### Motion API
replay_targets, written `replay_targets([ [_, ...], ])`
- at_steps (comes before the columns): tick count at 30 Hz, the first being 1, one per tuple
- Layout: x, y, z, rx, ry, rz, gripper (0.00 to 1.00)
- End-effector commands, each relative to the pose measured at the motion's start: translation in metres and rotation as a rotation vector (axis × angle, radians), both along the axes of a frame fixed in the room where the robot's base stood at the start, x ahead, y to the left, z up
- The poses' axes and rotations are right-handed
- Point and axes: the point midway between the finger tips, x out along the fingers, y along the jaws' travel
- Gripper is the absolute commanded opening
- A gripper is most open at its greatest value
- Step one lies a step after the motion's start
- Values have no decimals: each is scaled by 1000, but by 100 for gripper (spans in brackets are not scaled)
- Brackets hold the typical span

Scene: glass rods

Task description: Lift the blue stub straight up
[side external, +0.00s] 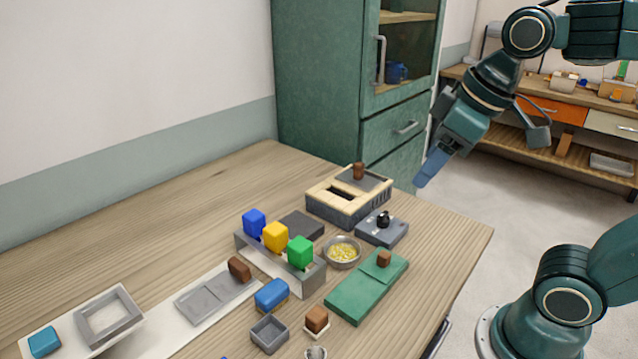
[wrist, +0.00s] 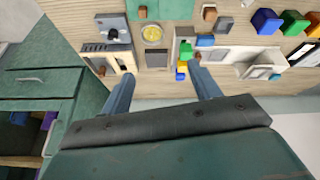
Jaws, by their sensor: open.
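The likely blue stub is a blue block (side external: 254,222) standing in a grey rack (side external: 309,279), in a row with a yellow block (side external: 275,236) and a green block (side external: 300,252). In the wrist view it seems to be the small blue piece (wrist: 181,77) at the end of that row, between my fingers and nearer the right one. My gripper (side external: 431,168) is open and empty, high above the table and well to the right of the rack. It also shows in the wrist view (wrist: 162,76), with its fingers spread apart. The rack hides the blue block's lower part.
A lying blue block (side external: 271,295) and an open grey box (side external: 270,334) stand in front of the rack. A bowl of yellow bits (side external: 342,252), a green board (side external: 367,286) and a boxy tan unit (side external: 347,205) are to its right. The table's back left is clear.

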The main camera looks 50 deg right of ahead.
Motion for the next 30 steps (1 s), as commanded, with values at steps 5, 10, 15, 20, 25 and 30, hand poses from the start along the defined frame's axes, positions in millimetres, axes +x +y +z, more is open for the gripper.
replay_targets([
  [5, 38, 6, 16, -52, 49, 137, 62],
  [10, 75, 12, 26, -99, 91, 271, 62],
  [15, 113, 19, 31, -139, 130, 407, 62],
  [20, 148, 27, 29, -175, 168, 537, 62],
  [25, 186, 37, 23, -208, 206, 676, 62],
  [30, 221, 47, 11, -236, 242, 817, 62],
])
